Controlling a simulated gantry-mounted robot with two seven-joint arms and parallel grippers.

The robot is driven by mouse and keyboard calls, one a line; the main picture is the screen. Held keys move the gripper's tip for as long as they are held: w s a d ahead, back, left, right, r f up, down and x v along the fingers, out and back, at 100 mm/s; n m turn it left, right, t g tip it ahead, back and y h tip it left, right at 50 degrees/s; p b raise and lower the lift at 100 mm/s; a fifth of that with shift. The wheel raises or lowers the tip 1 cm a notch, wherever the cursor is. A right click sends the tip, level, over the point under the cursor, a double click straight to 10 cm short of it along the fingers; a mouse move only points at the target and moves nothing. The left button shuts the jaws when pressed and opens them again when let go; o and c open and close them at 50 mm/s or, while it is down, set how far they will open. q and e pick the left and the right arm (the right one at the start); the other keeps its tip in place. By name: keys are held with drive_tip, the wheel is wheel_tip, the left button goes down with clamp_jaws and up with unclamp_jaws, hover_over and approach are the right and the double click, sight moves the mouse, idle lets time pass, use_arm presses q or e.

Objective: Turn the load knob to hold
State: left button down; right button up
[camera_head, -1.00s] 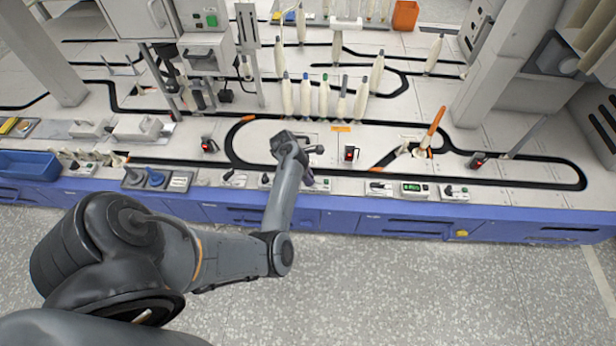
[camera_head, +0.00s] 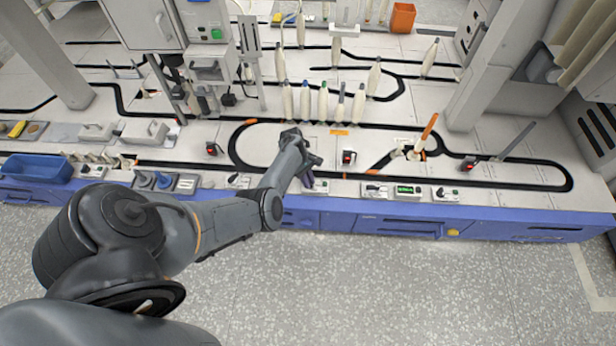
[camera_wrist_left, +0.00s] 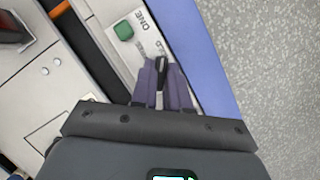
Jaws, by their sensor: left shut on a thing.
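My left gripper (camera_head: 310,184) is low at the front edge of the table, over a small white control panel (camera_head: 321,186). In the left wrist view its two purple fingers (camera_wrist_left: 163,84) are shut around a small black knob (camera_wrist_left: 161,68) on that panel (camera_wrist_left: 105,12). The panel also has a green button (camera_wrist_left: 124,30) and printed lettering, partly cut off, reading "ONE". The fingers cover most of the knob and some markings, so I cannot read its setting. My right gripper is in neither view.
Similar panels line the front edge, one (camera_head: 237,181) to the left and a green display (camera_head: 408,190) to the right. Upright bobbins (camera_head: 323,101) stand behind the gripper. A small black-and-red device (camera_head: 348,158) is close on its right.

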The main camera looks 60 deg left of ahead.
use_arm(q)
drive_tip(key=shift+r+m+g, duration=0.1)
drive_tip(key=shift+m+g, duration=0.2)
drive_tip(key=shift+m, duration=0.7)
drive_tip(key=m+g, duration=0.1)
drive_tip(key=m, duration=0.1)
drive_tip(key=shift+m, duration=0.4)
drive_tip(key=m+g, duration=0.1)
drive_tip(key=m, duration=0.3)
drive_tip(key=shift+w+g+y+b, duration=0.1)
drive_tip(key=shift+g+y+b, duration=0.2)
drive_tip(key=shift+g+b, duration=0.1)
drive_tip(key=shift+m, duration=0.6)
drive_tip(key=c, duration=1.1)
unclamp_jaws()
